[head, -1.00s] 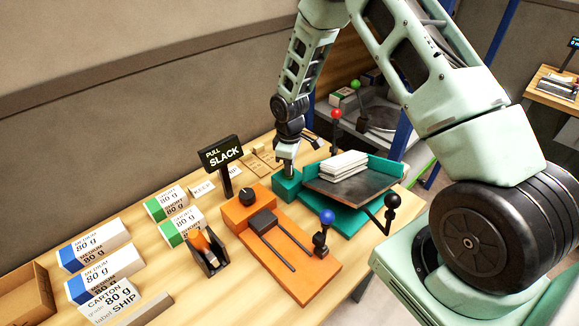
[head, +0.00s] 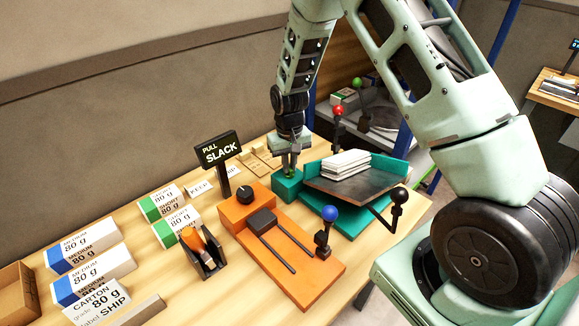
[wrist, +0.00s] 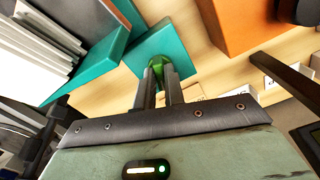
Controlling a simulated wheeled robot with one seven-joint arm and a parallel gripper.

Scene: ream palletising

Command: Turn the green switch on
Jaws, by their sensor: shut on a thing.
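The green switch (wrist: 156,63) stands on a small teal box (wrist: 172,44) in the wrist view. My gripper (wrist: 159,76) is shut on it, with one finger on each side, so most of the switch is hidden. In the head view my gripper (head: 290,170) points down onto the teal box (head: 288,187), and the switch cannot be made out clearly there. Which way the switch is set cannot be told.
An orange unit (head: 290,262) with a black knob and a blue-ball lever (head: 329,214) is in front. A teal tray with a paper stack (head: 345,162) is close on the right. A "PULL SLACK" sign (head: 218,150) and several cartons (head: 85,270) stand left.

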